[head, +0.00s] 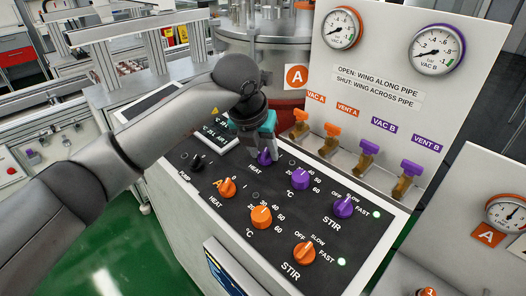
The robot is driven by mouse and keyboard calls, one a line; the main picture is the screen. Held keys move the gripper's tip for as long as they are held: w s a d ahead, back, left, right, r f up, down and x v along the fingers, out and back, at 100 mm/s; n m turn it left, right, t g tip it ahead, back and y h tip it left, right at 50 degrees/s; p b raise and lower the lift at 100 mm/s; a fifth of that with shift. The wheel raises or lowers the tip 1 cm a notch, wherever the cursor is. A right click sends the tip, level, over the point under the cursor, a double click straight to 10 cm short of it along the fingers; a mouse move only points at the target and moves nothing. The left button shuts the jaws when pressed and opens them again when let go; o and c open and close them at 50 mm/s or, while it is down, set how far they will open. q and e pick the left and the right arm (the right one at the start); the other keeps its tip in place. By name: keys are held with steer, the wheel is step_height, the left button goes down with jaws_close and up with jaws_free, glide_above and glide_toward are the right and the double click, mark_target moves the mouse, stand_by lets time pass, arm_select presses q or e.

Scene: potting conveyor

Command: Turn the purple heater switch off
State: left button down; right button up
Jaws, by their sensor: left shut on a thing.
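The purple heater switch (264,159) is a small purple knob at the back left of the black control panel, next to a HEAT label. My left gripper (260,148) reaches down onto it from above, with teal parts near its fingers. It is shut on the knob and hides its upper part, so I cannot tell which way the knob points. My right gripper is not in view.
Right of the switch are a purple temperature dial (300,179) and a purple stir knob (344,207). Orange knobs, including the heat switch (227,188), sit in front. Orange and purple valves (368,148) line the panel's back edge below two gauges.

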arm_select(q)
steer(key=shift+n, duration=0.3)
steer(key=shift+c, duration=2.2)
jaws_free()
steer(key=shift+r, duration=0.15)
steer(key=v, duration=1.5)
steer(key=shift+b, duration=0.45)
steer(key=shift+s, duration=0.1)
